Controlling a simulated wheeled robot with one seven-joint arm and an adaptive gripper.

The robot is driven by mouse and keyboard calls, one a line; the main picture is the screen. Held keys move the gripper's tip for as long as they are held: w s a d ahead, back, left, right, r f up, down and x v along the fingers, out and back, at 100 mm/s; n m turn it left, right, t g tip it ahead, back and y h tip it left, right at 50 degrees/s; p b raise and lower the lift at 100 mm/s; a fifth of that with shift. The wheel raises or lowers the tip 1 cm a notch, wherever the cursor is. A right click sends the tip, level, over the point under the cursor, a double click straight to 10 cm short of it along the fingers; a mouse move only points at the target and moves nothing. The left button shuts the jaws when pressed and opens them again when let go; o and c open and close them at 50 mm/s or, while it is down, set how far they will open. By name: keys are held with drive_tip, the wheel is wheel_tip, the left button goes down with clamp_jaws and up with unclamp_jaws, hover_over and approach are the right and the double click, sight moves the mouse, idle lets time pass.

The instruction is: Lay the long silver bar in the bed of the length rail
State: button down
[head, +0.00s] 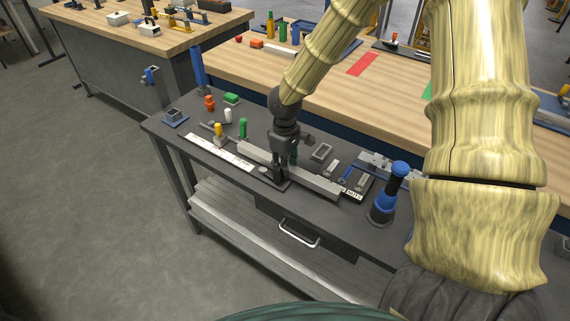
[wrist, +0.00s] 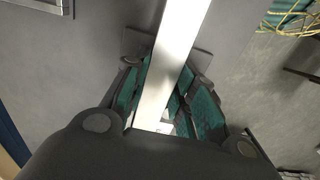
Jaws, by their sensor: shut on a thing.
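The long silver bar (head: 317,183) runs slantwise across the dark bench top in the head view, from upper left to lower right. My gripper (head: 282,172) is shut on the bar near its middle. In the wrist view the bar (wrist: 172,65) passes between the teal-padded fingers of my gripper (wrist: 168,100). What looks like the length rail is the pale scale strip (head: 215,150) on the bench, left of my gripper. The bar lies beside and partly across its right end, and its bed is not clearly visible. I cannot tell whether the bar touches anything beneath.
A blue-and-black cylindrical piece (head: 386,195) stands near the bar's right end. Small coloured pegs, including a green one (head: 243,128), stand behind its left end. A small grey open box (head: 321,152) lies behind my gripper. The wooden table (head: 330,90) is beyond.

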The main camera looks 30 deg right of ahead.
drive_tip(key=shift+f, duration=0.2)
drive_tip(key=c, duration=1.1)
unclamp_jaws()
drive_tip(key=o, duration=0.6)
drive_tip(key=shift+c, duration=0.2)
drive_tip(key=shift+s+r+p, duration=0.15)
drive_tip(key=shift+r+p, duration=0.85)
drive_tip(key=shift+r, duration=0.25)
drive_tip(key=shift+r+p, duration=0.55)
drive_tip(key=shift+p, duration=0.05)
drive_tip(key=shift+r+p, duration=1.5)
drive_tip(key=shift+r, duration=0.25)
drive_tip(key=shift+r, duration=0.1)
